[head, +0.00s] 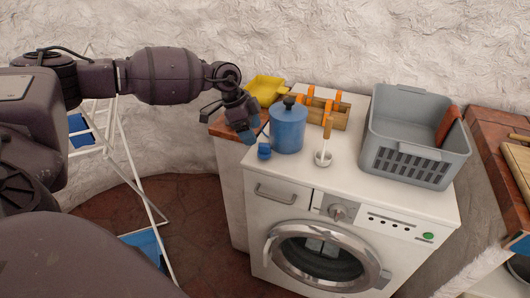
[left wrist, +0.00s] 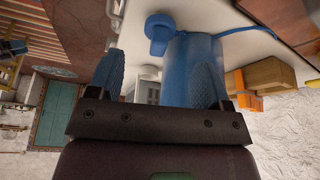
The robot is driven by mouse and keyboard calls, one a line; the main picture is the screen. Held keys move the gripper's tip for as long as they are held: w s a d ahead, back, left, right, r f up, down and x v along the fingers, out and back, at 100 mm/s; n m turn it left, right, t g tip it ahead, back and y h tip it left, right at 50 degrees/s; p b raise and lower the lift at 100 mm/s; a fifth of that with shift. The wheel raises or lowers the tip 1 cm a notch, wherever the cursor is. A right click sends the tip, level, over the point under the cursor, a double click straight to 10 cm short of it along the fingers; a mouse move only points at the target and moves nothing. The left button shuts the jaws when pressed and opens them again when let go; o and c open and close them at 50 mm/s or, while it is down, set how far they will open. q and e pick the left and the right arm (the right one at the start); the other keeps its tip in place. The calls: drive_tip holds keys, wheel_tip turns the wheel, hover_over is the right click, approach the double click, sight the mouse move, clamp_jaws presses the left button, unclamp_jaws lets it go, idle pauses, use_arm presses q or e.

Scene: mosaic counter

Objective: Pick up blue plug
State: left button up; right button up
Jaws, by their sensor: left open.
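The small blue plug (head: 264,152) sits on the white top of the washing machine, at its left front, beside the blue lidded canister (head: 287,130). My left gripper (head: 248,133) is just above and left of the plug, apart from it, tilted down and empty. In the left wrist view the open jaws (left wrist: 157,78) show blue finger pads. The plug (left wrist: 159,30) lies beyond the fingertips there, with a blue cord running right. The canister (left wrist: 188,65) is partly hidden by the right finger. My right gripper does not show.
A grey basket (head: 415,160) fills the right. The machine's front strip is clear.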

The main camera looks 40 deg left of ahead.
sight(261, 151)
use_arm(q)
drive_tip(key=b+x, duration=0.1)
drive_tip(key=x, duration=0.6)
drive_tip(key=shift+f, duration=0.25)
drive_tip(key=shift+r, duration=0.1)
drive_tip(key=shift+a, duration=0.1)
drive_tip(key=c, duration=1)
